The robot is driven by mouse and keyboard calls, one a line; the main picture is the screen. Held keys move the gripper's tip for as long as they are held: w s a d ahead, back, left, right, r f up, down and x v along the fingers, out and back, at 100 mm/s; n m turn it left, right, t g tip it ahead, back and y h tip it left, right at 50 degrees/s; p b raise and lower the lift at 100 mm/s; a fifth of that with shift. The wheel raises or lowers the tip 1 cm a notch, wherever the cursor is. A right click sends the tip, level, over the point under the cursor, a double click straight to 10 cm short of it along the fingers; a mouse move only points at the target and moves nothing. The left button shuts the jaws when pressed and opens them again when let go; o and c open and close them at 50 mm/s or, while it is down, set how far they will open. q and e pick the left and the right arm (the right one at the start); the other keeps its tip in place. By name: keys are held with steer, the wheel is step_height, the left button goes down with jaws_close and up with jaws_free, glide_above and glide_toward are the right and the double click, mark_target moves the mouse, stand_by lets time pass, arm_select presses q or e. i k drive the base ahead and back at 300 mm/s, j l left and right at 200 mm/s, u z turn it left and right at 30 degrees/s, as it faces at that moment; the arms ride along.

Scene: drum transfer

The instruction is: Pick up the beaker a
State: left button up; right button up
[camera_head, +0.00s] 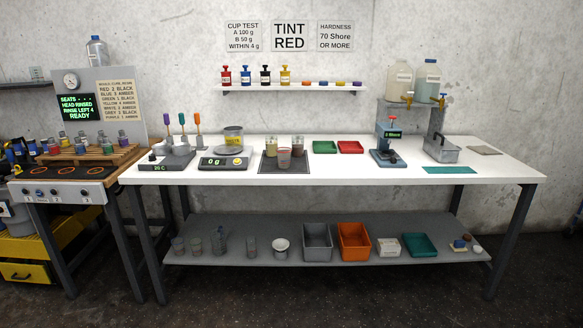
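No label marks any vessel as beaker a, so I cannot tell which one it is. Several clear, beaker-like vessels stand on the grey lower shelf: a small one (178,246) at the far left, one beside it (196,246), a taller jug-like one (219,241), and another one (251,246) to its right. On the white table, a pinkish cup (284,159) stands in front of two brownish containers, a left one (271,147) and a right one (298,147). Neither of my grippers shows in the head view.
A scale (222,163) reading 0 g carries a metal pot (233,138). A grey bin (317,241) and an orange bin (354,241) stand on the lower shelf (330,264). A press-like device (388,145) stands right of centre. The white table's (345,173) front middle is clear.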

mark_target(271, 141)
steer(key=i, duration=1.95)
